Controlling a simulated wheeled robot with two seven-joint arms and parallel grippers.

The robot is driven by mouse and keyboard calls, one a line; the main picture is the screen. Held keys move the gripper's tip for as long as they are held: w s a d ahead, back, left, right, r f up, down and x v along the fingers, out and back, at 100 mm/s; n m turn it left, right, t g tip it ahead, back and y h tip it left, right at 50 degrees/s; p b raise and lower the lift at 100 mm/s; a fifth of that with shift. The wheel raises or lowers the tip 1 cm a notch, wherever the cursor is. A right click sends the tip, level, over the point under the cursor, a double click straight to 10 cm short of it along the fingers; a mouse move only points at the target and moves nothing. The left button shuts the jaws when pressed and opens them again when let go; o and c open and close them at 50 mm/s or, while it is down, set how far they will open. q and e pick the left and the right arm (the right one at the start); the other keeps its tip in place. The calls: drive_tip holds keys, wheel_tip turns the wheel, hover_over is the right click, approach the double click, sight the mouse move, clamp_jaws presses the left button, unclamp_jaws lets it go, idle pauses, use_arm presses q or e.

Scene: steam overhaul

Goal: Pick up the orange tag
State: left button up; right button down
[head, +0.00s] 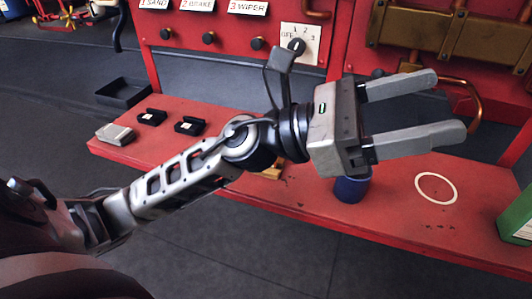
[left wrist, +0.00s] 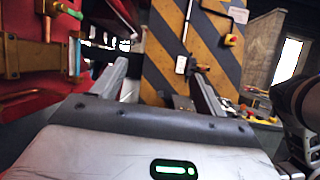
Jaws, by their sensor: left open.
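I cannot make out an orange tag for certain in either view. A small yellow-orange piece (head: 271,173) lies on the red bench (head: 300,207), partly hidden behind my left forearm; it is too covered to name. My left gripper (head: 450,105) is open and empty, raised above the bench and pointing right. In the left wrist view its two fingers (left wrist: 160,85) are spread, with nothing between them. My right gripper is not in view.
On the bench are a dark blue cup (head: 351,188) below my gripper, a white ring mark (head: 436,188), small black holders (head: 189,126), and a grey block (head: 115,134). A green box (head: 517,222) stands at right. A red panel with knobs (head: 208,38) rises behind.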

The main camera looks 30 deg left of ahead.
use_arm(q)
drive_tip(key=a+f+m+g+y, duration=0.4)
drive_tip(key=f+m+g+y, duration=0.2)
drive_tip(key=f+m+y, duration=0.8)
drive_tip(key=w+a+r+m+t+y, duration=0.1)
drive_tip(key=w+a+m+y, duration=0.2)
drive_tip(key=a, duration=0.7)
drive_tip(key=w+a+r+m+t+y, duration=0.1)
drive_tip(key=w+a+m+t+y, duration=0.1)
drive_tip(key=a+y, duration=0.5)
drive_tip(key=shift+g+h, duration=0.3)
drive_tip(key=shift+h, duration=0.4)
drive_tip(key=w+a+f, duration=0.1)
drive_tip(key=f, duration=0.2)
drive_tip(key=w+a+f, duration=0.1)
drive_tip(key=f, duration=0.2)
drive_tip(key=w+a+f, duration=0.1)
drive_tip(key=w+f, duration=0.1)
drive_tip(key=f, duration=0.1)
drive_tip(key=shift+a+f, duration=0.1)
drive_tip(key=shift+a, duration=0.25)
drive_tip(key=shift+w+p+x, duration=0.15)
drive_tip(key=shift+p+x, duration=0.25)
drive_tip(key=shift+x, duration=1.05)
drive_tip(key=shift+w+p+x, duration=0.1)
drive_tip(key=shift+p+x, duration=0.25)
drive_tip(key=shift+x, duration=1.05)
drive_tip(key=shift+a, duration=0.15)
drive_tip(key=c, duration=1.1)
